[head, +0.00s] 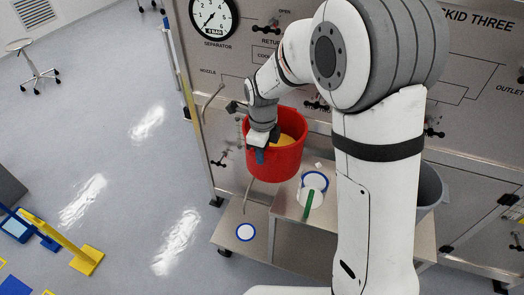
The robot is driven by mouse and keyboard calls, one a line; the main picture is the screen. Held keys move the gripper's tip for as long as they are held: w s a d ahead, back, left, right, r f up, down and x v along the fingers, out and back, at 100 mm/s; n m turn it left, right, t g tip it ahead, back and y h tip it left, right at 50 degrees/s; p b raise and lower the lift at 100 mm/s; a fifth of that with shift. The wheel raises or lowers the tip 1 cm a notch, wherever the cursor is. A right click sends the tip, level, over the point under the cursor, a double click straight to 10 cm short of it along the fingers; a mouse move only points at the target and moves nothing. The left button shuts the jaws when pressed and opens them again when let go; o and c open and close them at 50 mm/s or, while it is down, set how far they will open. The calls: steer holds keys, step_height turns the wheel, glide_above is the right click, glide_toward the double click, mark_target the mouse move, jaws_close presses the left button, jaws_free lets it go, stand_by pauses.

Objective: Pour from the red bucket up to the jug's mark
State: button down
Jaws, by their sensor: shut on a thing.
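The red bucket (277,159) hangs in the middle of the head view, with a yellow-orange content showing inside its mouth. It looks upright or only slightly tilted. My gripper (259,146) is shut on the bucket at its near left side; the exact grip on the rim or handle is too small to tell. The jug (312,192), white with a blue rim and a green handle, stands on the steel shelf (289,207) below and to the right of the bucket. Its mark cannot be made out.
The steel skid panel with a gauge (213,17) and several valves stands behind. A grey bin (430,188) is behind my arm at right. Yellow and blue stands (75,247) are at left; the floor between is clear.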

mark_target(276, 160)
steer(key=d+f+y+b, duration=0.1)
steer(key=b, duration=0.2)
steer(key=s+d+t+y+b, duration=0.1)
steer(key=b, duration=0.2)
steer(key=d+f+y+b, duration=0.1)
steer(key=y+b, duration=0.1)
steer(key=b, duration=0.1)
steer(key=shift+s+d+f, duration=0.2)
steer(key=shift+d+f, duration=0.1)
steer(key=shift+d, duration=0.1)
steer(key=shift+r, duration=0.15)
steer(key=shift+d, duration=0.1)
stand_by(0.4)
steer(key=shift+s+d+f+t+y+b, duration=0.2)
steer(key=shift+d+y+b, duration=0.2)
steer(key=shift+b, duration=0.5)
steer(key=shift+s+d+f+t+y+b, duration=0.1)
steer(key=shift+d+t+y+b, duration=0.2)
steer(key=shift+b, duration=0.6)
